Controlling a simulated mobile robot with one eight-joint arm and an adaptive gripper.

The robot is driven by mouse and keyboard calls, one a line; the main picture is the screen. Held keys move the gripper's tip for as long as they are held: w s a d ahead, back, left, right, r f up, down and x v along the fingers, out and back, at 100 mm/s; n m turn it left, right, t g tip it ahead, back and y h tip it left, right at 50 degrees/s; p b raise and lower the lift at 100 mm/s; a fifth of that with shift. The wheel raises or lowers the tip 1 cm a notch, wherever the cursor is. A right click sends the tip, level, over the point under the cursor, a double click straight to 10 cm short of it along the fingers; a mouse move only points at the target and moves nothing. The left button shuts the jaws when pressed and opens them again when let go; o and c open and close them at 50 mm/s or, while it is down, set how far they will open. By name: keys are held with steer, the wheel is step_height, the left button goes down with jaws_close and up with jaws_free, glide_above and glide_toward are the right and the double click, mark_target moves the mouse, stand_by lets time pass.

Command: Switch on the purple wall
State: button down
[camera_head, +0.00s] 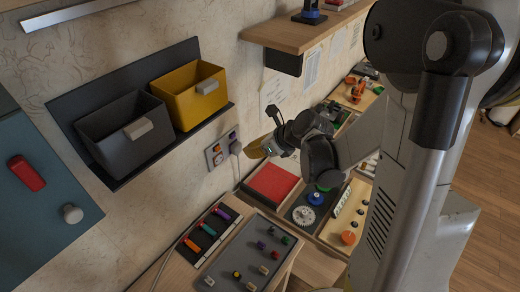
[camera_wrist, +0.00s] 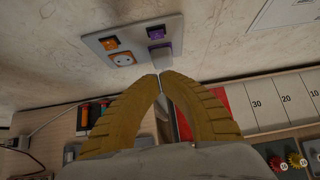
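The purple wall switch (camera_wrist: 156,33) is at the upper right of a grey wall plate (camera_wrist: 138,41) in the wrist view. An orange switch (camera_wrist: 108,43) is to its left. Below the purple switch, a grey plug (camera_wrist: 163,54) sits at the plate. The plate also shows in the head view (camera_head: 216,156), with the purple switch (camera_head: 232,136) at its upper right. My gripper (camera_wrist: 160,76) has its yellow ribbed fingertips together, just below the plug, with nothing seen between them. In the head view my gripper (camera_head: 252,149) is to the right of the plate. Contact cannot be told.
An orange-ringed socket (camera_wrist: 123,58) is left of the plug. A red tray (camera_head: 271,183) and a bench with colored controls (camera_head: 250,255) lie below. Grey (camera_head: 122,135) and yellow (camera_head: 190,95) bins hang left of the plate. A wooden shelf (camera_head: 300,33) is above.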

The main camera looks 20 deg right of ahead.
mark_target(237, 146)
steer(key=shift+x, duration=1.15)
steer(key=shift+w+a+r, duration=0.55)
steer(key=shift+w+r, duration=0.25)
steer(key=shift+r, duration=0.05)
steer(key=shift+w+a+r, duration=0.25)
steer(key=shift+w+r, duration=0.15)
steer(key=shift+w, duration=0.1)
steer(key=shift+r, duration=0.1)
